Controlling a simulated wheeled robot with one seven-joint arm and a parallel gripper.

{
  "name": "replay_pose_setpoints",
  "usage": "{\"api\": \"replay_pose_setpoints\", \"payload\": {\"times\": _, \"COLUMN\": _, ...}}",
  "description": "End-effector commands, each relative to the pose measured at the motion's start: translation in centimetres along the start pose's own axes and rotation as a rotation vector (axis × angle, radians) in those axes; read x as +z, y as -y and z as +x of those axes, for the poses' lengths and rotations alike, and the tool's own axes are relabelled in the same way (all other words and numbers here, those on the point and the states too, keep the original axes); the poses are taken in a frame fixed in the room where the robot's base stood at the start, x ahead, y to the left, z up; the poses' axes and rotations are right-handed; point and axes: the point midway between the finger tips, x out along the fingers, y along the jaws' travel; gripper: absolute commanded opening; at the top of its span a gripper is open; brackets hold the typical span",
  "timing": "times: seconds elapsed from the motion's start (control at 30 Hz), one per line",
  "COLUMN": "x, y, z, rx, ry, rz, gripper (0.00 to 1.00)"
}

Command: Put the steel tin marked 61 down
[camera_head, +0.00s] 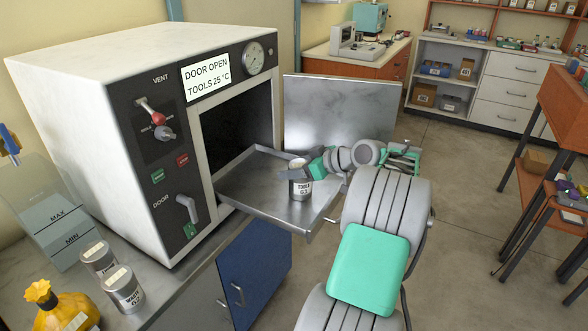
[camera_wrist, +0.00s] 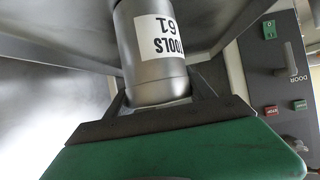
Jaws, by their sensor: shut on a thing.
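The steel tin marked 61 (camera_head: 300,185) is a grey cylinder with a white label reading "TOOLS 61". It is at the front right part of the pulled-out metal shelf (camera_head: 247,188) of the incubator. My gripper (camera_head: 308,171) is shut on the tin from the right. In the wrist view the tin (camera_wrist: 152,50) sits between the two dark fingers (camera_wrist: 152,98), its label facing the camera upside down. The tin looks upright, over the shelf. I cannot tell whether its base touches the shelf.
The rest of the shelf is clear.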

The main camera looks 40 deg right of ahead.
Motion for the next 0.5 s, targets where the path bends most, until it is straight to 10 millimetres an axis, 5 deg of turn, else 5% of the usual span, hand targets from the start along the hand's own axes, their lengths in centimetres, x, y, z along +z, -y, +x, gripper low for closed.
{"api": "replay_pose_setpoints", "payload": {"times": 0.3, "x": 0.24, "y": -0.02, "z": 0.14, "rx": 0.002, "ry": -0.001, "rz": -0.003, "gripper": 0.08}}
{"api": "replay_pose_setpoints", "payload": {"times": 0.33, "x": 0.22, "y": -0.01, "z": 0.12, "rx": 0.001, "ry": -0.001, "rz": -0.002, "gripper": 0.64}}
{"api": "replay_pose_setpoints", "payload": {"times": 0.5, "x": 0.17, "y": 0.00, "z": 0.09, "rx": 0.001, "ry": -0.001, "rz": -0.001, "gripper": 0.78}}
